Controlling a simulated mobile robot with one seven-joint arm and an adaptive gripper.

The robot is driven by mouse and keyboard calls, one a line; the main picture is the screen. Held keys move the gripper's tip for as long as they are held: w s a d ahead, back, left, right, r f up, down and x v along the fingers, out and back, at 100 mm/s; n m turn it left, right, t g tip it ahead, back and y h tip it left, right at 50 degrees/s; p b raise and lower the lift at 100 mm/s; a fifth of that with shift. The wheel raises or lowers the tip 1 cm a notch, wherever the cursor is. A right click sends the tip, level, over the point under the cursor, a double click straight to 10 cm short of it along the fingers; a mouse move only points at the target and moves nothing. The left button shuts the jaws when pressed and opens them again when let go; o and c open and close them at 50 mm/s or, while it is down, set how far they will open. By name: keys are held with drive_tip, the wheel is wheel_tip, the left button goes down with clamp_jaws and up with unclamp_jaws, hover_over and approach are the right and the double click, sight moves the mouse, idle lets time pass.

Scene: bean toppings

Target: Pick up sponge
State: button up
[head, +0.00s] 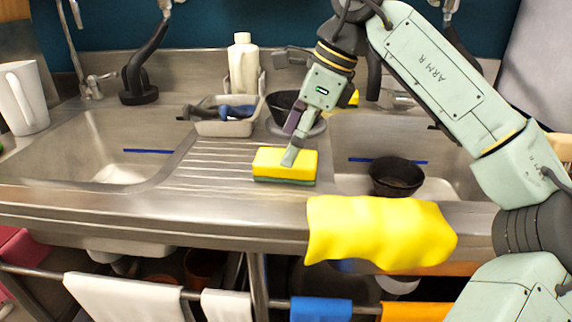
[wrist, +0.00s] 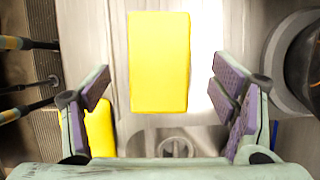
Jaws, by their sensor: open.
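The sponge (head: 286,163) is a yellow block with a green underside. It lies flat on the ribbed steel drainboard between the two sinks. My gripper (head: 290,157) is just above or at the sponge in the head view. In the wrist view the sponge (wrist: 159,62) lies ahead, between the lines of the two fingers. My gripper (wrist: 160,112) is open, with purple pads to the left and right of the sponge and visible gaps on both sides. Whether a finger touches the sponge cannot be told.
A yellow cloth (head: 380,230) hangs over the counter's front edge. A black bowl (head: 396,177) stands in the right sink. Behind the drainboard are a grey caddy (head: 226,126) with brushes, a white bottle (head: 243,65) and another dark bowl (head: 285,107). A white jug (head: 24,97) stands left.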

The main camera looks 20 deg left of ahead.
drive_tip(key=shift+x, duration=1.9)
drive_tip(key=shift+f, duration=0.3)
drive_tip(key=shift+c, duration=0.3)
drive_tip(key=shift+s+d+f, duration=0.1)
drive_tip(key=shift+s+f, duration=0.05)
drive_tip(key=c, duration=1.1)
